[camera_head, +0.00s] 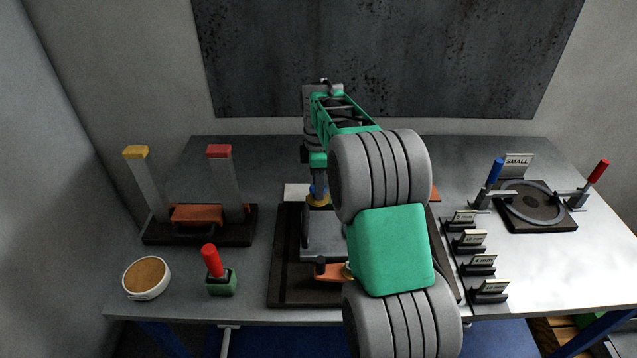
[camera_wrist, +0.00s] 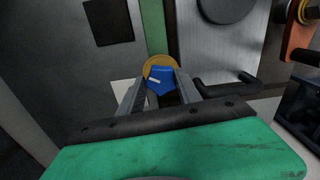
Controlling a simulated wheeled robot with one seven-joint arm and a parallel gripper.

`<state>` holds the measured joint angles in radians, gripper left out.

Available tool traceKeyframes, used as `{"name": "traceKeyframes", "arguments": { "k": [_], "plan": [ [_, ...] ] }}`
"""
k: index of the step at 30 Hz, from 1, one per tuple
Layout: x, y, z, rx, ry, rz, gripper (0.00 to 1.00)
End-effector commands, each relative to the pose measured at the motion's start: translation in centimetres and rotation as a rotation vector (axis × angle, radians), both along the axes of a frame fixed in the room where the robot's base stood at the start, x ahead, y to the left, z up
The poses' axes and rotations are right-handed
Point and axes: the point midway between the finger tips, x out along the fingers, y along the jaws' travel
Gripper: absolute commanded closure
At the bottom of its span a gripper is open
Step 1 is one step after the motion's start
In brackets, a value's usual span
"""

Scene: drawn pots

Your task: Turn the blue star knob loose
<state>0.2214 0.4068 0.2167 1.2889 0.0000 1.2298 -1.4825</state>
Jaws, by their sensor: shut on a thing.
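The blue star knob (camera_wrist: 161,80) sits on a round brass collar (camera_wrist: 157,61) in the wrist view. My gripper (camera_wrist: 160,88) has a finger on each side of the knob and is shut on it. In the head view my gripper (camera_head: 318,190) points down at the far side of the grey fixture, and a little of the blue knob shows above the brass collar (camera_head: 319,200). My arm hides much of the fixture and its dark base plate (camera_head: 290,285).
A stand with yellow- and red-topped posts (camera_head: 200,232), a red-handled tool in a green block (camera_head: 220,283) and a round cup (camera_head: 147,278) stand left. Several labelled holders (camera_head: 480,265) and a round plate marked SMALL (camera_head: 532,204) stand right. A black handle (camera_wrist: 229,86) is close to my right finger.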

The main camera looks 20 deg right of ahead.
Motion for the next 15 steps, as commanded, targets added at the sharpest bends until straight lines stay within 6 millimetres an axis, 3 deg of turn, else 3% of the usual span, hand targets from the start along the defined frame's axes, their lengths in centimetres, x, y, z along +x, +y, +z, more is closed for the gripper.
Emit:
{"name": "traceKeyframes", "arguments": {
  "k": [15],
  "plan": [
    [0.14,0.07,0.21,-0.001,-0.005,0.390,1.00]
  ]
}}
